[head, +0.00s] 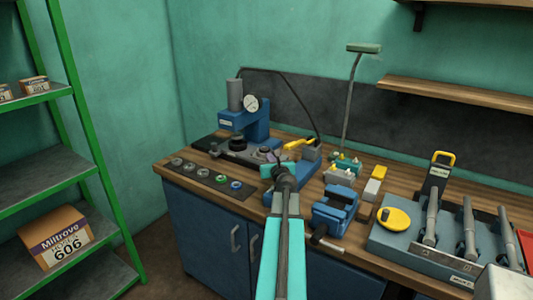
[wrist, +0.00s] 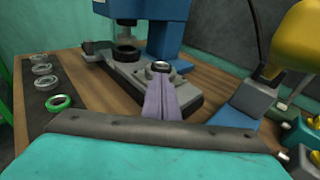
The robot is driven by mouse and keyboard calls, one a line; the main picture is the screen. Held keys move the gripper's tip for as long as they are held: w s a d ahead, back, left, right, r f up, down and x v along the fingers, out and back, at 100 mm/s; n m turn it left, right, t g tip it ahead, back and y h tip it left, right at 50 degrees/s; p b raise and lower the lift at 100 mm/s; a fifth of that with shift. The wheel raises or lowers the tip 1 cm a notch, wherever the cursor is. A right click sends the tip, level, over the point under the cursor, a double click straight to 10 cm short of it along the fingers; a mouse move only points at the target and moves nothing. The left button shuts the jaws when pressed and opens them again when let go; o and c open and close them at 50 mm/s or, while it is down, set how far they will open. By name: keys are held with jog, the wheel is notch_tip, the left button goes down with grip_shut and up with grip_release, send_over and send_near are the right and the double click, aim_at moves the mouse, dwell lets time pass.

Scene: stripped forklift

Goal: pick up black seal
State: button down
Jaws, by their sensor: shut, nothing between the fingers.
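Two dark round parts could be the black seal; I cannot tell which one it is. One dark ring (wrist: 161,67) with a pale top sits on the grey press base, just beyond my fingertips in the wrist view. A thicker black ring (wrist: 125,53) lies under the press ram; it also shows in the head view (head: 237,143). My gripper (wrist: 162,80) has its purple fingers together and empty, pointing at the nearer ring. In the head view my gripper (head: 270,157) is over the bench in front of the press, and it partly hides that area.
The blue press (head: 258,122) with its gauge stands behind. A dark strip (head: 192,182) holds several rings, including a green one (wrist: 60,102). A blue vise (head: 335,208), a yellow-handled tool (head: 298,144) and a grey tool tray (head: 400,244) lie to the right.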

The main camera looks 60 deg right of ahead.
aim_at(265, 151)
jog(key=shift+r+p+x, duration=0.3)
jog(key=shift+p+x, duration=0.1)
jog(key=shift+x, duration=1.55)
jog(key=shift+r+p+x, duration=0.35)
jog(key=shift+x, duration=1.65)
jog(key=shift+r+p+x, duration=0.3)
jog(key=shift+p+x, duration=0.1)
jog(key=shift+x, duration=1.55)
jog(key=shift+f+b, duration=0.35)
jog(key=shift+f, duration=0.55)
jog(key=shift+f, duration=0.15)
jog(key=shift+s+a+f, duration=0.15)
jog(key=shift+s+a, duration=0.4)
jog(key=shift+a, duration=0.05)
jog(key=shift+f+v, duration=0.1)
jog(key=shift+v, duration=0.6)
jog(key=shift+f+v, duration=0.15)
jog(key=shift+v, duration=0.55)
jog(key=shift+r, duration=0.2)
jog(key=shift+d+r+p, duration=0.1)
jog(key=shift+r+p, duration=0.55)
jog(key=shift+r, duration=0.1)
